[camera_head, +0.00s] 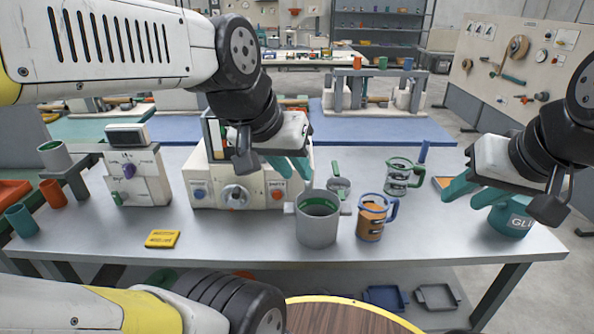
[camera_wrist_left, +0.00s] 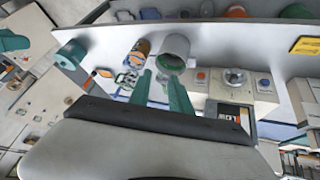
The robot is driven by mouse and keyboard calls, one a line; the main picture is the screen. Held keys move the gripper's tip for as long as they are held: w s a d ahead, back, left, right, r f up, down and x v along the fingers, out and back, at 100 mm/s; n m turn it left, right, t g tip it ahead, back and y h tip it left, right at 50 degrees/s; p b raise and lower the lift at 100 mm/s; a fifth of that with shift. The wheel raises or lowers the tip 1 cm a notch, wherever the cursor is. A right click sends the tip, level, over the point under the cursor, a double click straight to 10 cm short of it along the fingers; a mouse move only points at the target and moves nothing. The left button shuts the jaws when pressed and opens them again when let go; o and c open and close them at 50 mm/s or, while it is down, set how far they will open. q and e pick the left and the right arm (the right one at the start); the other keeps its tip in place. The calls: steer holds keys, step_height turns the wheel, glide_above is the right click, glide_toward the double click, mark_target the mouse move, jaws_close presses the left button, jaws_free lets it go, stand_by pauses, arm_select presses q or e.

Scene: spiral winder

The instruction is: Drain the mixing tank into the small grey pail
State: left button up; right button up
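A grey pot (camera_head: 317,228) with side lugs and a green band inside stands upright near the table's front; it also shows in the left wrist view (camera_wrist_left: 176,47). A smaller grey cup (camera_head: 54,155) sits on a stand at the far left. I cannot tell which of these is the tank and which the pail. My left gripper (camera_head: 289,166) is open and empty, above and behind the grey pot. In the left wrist view its teal fingers (camera_wrist_left: 160,92) are apart. My right gripper (camera_head: 474,192) is open beside a teal pot (camera_head: 511,220) with partly hidden lettering.
An orange mug with a blue handle (camera_head: 370,218) and a clear jug with a green handle (camera_head: 398,178) stand right of the grey pot. A control box (camera_head: 235,194) with knobs is behind left. A yellow block (camera_head: 162,238) lies at the front left.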

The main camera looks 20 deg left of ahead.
arm_select(q)
jaws_close()
stand_by(1.5)
